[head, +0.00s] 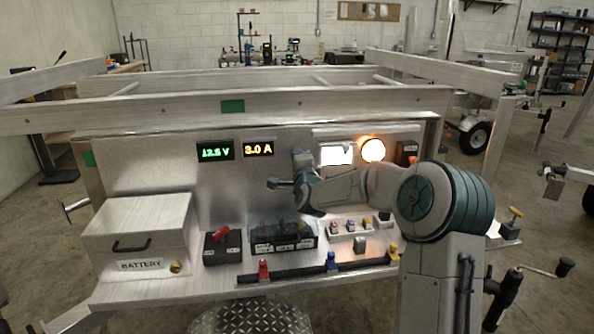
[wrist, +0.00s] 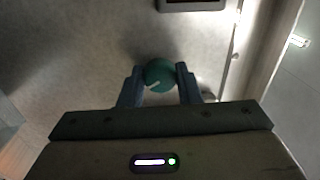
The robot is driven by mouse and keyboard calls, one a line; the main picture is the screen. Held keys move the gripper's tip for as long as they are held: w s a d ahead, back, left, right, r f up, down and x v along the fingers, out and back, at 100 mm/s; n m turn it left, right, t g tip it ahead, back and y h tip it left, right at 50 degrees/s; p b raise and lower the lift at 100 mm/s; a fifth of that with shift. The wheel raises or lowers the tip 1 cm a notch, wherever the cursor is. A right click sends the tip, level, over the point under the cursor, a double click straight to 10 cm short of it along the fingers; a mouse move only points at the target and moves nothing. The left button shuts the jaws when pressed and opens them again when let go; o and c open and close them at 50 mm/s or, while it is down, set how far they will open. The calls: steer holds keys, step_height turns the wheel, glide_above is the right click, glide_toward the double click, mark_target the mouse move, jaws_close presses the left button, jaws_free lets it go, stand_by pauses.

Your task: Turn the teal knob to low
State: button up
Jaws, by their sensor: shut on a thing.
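The teal knob (wrist: 160,75) shows in the wrist view as a round cap on the grey panel. Its white pointer line slants toward the lower left in that view. My gripper (wrist: 160,70) has one finger on each side of the knob and is shut on it. In the head view my gripper (head: 300,175) is at the middle of the upright panel (head: 150,170), below the displays. The knob is hidden there behind my gripper and wrist. No position labels around the knob are readable.
Above are a green display (head: 215,150) reading 12.5 V, an orange display (head: 258,149) reading 3.0 A and a lit round lamp (head: 373,149). Below stand a battery box (head: 140,232), a black box with a red lever (head: 223,245) and a black terminal block (head: 283,238).

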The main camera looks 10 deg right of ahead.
steer(key=shift+r+n+g+y+b, duration=0.15)
steer(key=shift+n+g+b, duration=0.25)
steer(key=shift+n+b, duration=5.3)
steer(key=shift+f+n+g+y+b, duration=0.3)
steer(key=shift+n+b, duration=1.45)
steer(key=shift+n, duration=7.75)
steer(key=shift+r, duration=0.3)
steer(key=o, duration=1)
steer(key=shift+c, duration=0.2)
